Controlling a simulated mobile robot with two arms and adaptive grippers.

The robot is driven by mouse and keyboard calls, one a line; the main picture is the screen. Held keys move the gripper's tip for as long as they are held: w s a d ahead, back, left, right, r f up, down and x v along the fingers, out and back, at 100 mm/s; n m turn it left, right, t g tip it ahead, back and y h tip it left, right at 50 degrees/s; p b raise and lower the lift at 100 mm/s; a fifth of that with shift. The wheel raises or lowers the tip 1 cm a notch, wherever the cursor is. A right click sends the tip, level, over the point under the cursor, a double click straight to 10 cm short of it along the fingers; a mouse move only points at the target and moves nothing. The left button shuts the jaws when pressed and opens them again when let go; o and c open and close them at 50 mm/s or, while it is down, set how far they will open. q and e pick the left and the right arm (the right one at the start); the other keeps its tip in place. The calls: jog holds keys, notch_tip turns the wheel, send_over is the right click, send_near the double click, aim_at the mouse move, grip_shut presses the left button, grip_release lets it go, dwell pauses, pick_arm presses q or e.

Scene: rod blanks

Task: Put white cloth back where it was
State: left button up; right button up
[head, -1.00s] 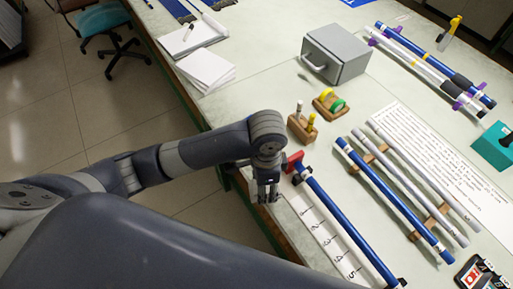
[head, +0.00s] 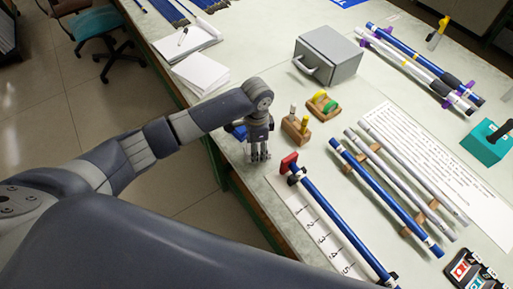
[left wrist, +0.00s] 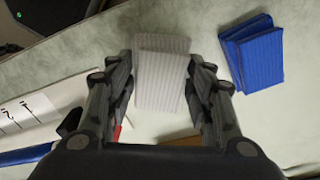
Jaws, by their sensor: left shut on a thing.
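The white cloth (left wrist: 163,72) is a folded, ribbed pad between the fingers of my left gripper (left wrist: 163,88) in the left wrist view. My left gripper is shut on it, fingers pointing down over the table (head: 285,80) in the head view (head: 259,156). There the cloth is mostly hidden by the fingers, and I cannot tell whether it touches the table. A folded blue cloth (left wrist: 252,52) lies to its right in the left wrist view, apart from it. It shows partly behind my gripper in the head view (head: 238,131). My right gripper is not in view.
A wooden marker holder (head: 296,129) stands close right of my left gripper. A red stop (head: 289,163) with a blue rod (head: 335,220) over a numbered strip (head: 318,235) is just in front. A grey box (head: 328,55) and paper stack (head: 200,73) stand farther back.

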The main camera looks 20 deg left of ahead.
pick_arm(q)
jog(key=shift+f, duration=0.7)
jog(key=shift+f, duration=0.2)
jog(key=o, duration=0.9)
jog(key=shift+c, duration=0.2)
jog(key=shift+o, duration=0.8)
notch_tip(320, 180, up, 12)
jog(key=b, duration=0.1)
jog(key=shift+r, duration=0.2)
